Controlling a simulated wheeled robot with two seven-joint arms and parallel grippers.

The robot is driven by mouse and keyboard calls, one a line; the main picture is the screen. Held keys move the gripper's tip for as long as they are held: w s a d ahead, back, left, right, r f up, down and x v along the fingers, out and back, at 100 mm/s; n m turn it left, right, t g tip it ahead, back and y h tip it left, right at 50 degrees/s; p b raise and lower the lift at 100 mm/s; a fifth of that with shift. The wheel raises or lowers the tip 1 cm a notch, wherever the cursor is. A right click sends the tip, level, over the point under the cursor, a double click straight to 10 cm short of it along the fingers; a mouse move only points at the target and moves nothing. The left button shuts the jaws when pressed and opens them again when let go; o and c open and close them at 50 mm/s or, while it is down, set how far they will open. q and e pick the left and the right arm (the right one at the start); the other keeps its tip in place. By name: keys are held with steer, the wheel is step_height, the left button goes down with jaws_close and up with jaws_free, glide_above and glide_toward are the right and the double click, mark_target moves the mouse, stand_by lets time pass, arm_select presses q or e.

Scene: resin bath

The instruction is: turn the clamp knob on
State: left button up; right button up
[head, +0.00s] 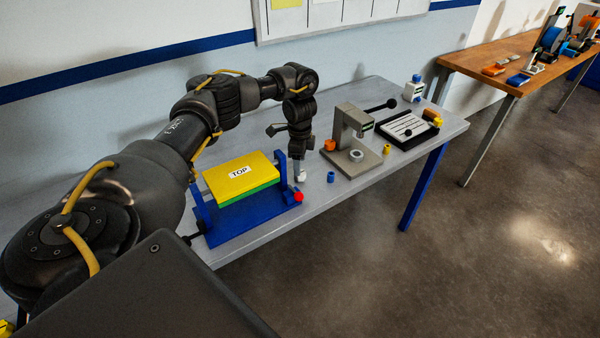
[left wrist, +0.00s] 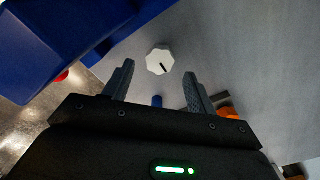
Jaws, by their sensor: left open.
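A white faceted knob (left wrist: 160,61) with a black pointer line shows in the left wrist view, on the grey surface beside the blue fixture. In the head view the white knob (head: 301,176) shows just below my left gripper (head: 297,161). In the left wrist view my left gripper (left wrist: 159,75) is open, with its two fingertips apart and the knob beyond them, between their lines. Nothing is between the fingers. The blue fixture (head: 238,216) holds a yellow and green block (head: 241,178) marked TOP. My right gripper is not in view.
A red knob (head: 298,197) sits at the fixture's right end. Right of my gripper are a small blue cylinder (head: 331,177), an orange part (head: 330,145) and a grey press stand (head: 352,130). A black-framed tray (head: 407,128) lies farther along the grey table (head: 455,127).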

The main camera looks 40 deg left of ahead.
arm_select(q)
step_height(320, 180, down, 4)
steer(key=shift+f+b, duration=0.1)
steer(key=shift+b, duration=0.35)
steer(key=shift+c, duration=0.4)
steer(key=c, duration=0.9)
